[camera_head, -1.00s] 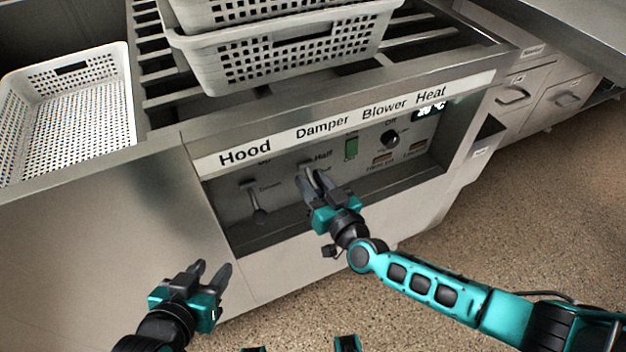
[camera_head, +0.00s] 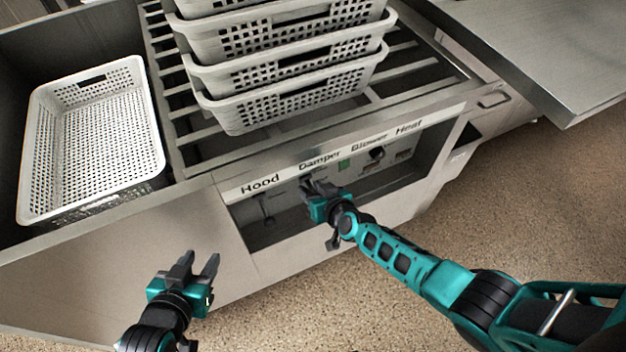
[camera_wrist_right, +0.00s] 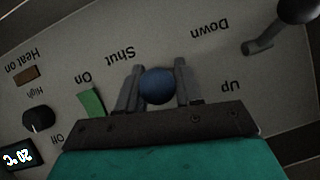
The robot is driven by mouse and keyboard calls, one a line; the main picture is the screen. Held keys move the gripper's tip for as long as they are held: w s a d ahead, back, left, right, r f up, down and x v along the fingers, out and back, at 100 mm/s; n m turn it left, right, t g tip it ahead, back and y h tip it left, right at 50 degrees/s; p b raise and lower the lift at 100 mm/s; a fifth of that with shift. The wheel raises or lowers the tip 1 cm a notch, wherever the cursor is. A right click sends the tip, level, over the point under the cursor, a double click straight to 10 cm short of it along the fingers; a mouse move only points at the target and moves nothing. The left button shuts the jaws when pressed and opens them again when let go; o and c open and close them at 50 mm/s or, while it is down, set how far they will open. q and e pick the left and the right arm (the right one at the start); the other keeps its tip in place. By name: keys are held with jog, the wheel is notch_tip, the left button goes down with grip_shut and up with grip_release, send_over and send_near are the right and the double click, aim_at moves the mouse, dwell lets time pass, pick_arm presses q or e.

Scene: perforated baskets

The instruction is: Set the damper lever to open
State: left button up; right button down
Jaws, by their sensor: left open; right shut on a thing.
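The damper lever shows in the right wrist view as a round blue knob (camera_wrist_right: 157,86) between the fingers of my right gripper (camera_wrist_right: 156,80). The word "Shut" is readable on the panel beyond it; the other damper labels are hidden. In the head view my right gripper (camera_head: 316,187) is at the panel below the "Damper" label (camera_head: 320,160), shut on the lever, and covers it. My left gripper (camera_head: 197,263) is open and empty, in front of the cabinet, away from the panel.
The hood lever (camera_head: 267,218) is left of the damper; it also shows in the right wrist view (camera_wrist_right: 283,25). A green blower switch (camera_head: 344,164) and a dark heat knob (camera_head: 377,153) are to the right.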

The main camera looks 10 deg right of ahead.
pick_arm(q)
jog(key=shift+r+p, duration=0.95)
jog(key=shift+r, duration=0.45)
pick_arm(e)
jog(key=shift+r+g, duration=0.15)
jog(key=shift+g, duration=0.25)
jog(key=shift+s, duration=0.1)
jog(key=c, duration=0.9)
grip_release()
jog(key=shift+o, duration=0.2)
pick_arm(q)
jog(key=shift+r, duration=0.1)
pick_arm(e)
jog(key=shift+r, duration=0.1)
